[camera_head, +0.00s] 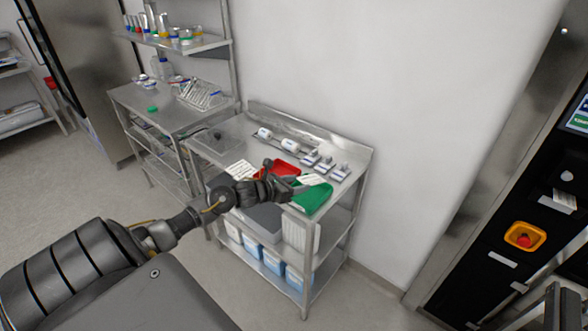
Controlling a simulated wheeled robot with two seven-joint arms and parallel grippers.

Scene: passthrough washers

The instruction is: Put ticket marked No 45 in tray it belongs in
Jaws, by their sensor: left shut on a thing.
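My left gripper (294,184) reaches in over the steel table and is shut on a white ticket (313,179). The ticket shows just beyond the fingertips, at the far edge of the green tray (312,200); I cannot tell whether it touches the tray. Its print is too small to read. A red tray (270,166) lies to the left of the green one, partly hidden by my gripper. A white printed card (240,170) lies on the table left of the red tray. My right gripper is not in view.
The steel table (213,144) stands against the wall with a raised back edge. White cylinders (290,145) and several small grey-white items (340,172) stand behind the trays. Blue-and-white containers (272,262) fill the lower shelf. A second bench (130,97) with labware stands at left.

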